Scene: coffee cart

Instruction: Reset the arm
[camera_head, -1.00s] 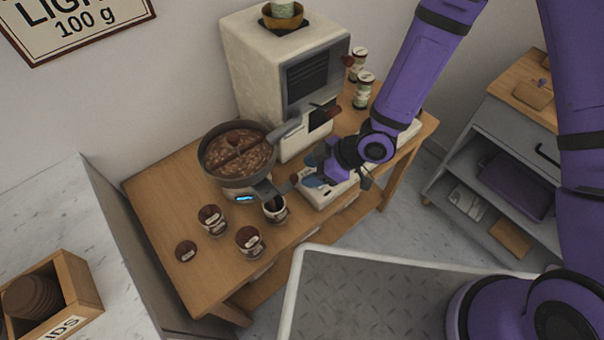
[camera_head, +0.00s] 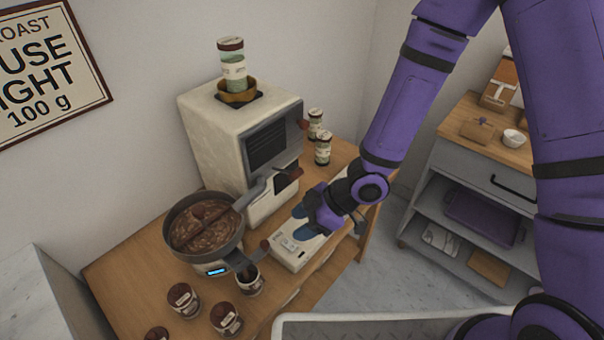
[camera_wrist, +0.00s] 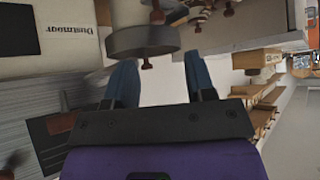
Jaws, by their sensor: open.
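My gripper (camera_head: 304,224) is at the end of the purple arm, above the wooden cart and over a flat white device (camera_head: 290,250). In the wrist view its two blue fingers (camera_wrist: 160,80) stand apart with nothing between them. Beyond the fingertips in that view is a round dark pan (camera_wrist: 143,40), seen from a tilted angle.
On the cart (camera_head: 125,275) stand a cream machine (camera_head: 215,125) with a can (camera_head: 232,65) on top, a pan of brown contents (camera_head: 205,228), and several small jars (camera_head: 184,300). A grey shelf cart (camera_head: 470,185) stands at right. Grey floor shows between.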

